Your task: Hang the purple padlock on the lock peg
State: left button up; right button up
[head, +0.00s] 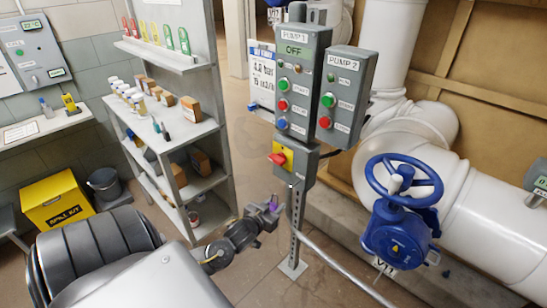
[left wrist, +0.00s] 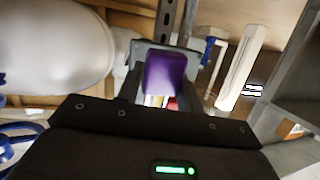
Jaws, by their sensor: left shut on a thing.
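The purple padlock (head: 273,203) is in the jaws of my left gripper (head: 266,213). In the left wrist view its purple body (left wrist: 165,72) is upright in the picture, and its shackle is not clear. The padlock is in the air, below and left of the grey switch box (head: 297,163) with its yellow plate and red handle (head: 278,158). In the left wrist view the red and yellow parts show just below the padlock. I cannot make out the lock peg clearly. My right gripper is not in view.
The box hangs on a grey post (head: 296,225) below the pump panels (head: 294,85). A blue valve wheel (head: 403,182) and white pipes stand to the right. A loaded shelf unit (head: 170,125) stands to the left. A yellow spill kit (head: 57,200) is on the floor.

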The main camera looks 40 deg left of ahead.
pick_arm(q)
jog(key=shift+w, duration=0.2)
jog(key=w+b, duration=0.3)
jog(key=w, duration=0.2)
jog(key=shift+w+f, duration=0.15)
jog(key=shift+f, duration=0.05)
jog(key=shift+w+r, duration=0.1)
jog(key=shift+w, duration=0.25)
dwell(0.8)
jog(key=shift+w, duration=0.3)
dwell(0.3)
jog(key=shift+w, duration=0.5)
jog(key=shift+w, duration=0.2)
dwell(0.3)
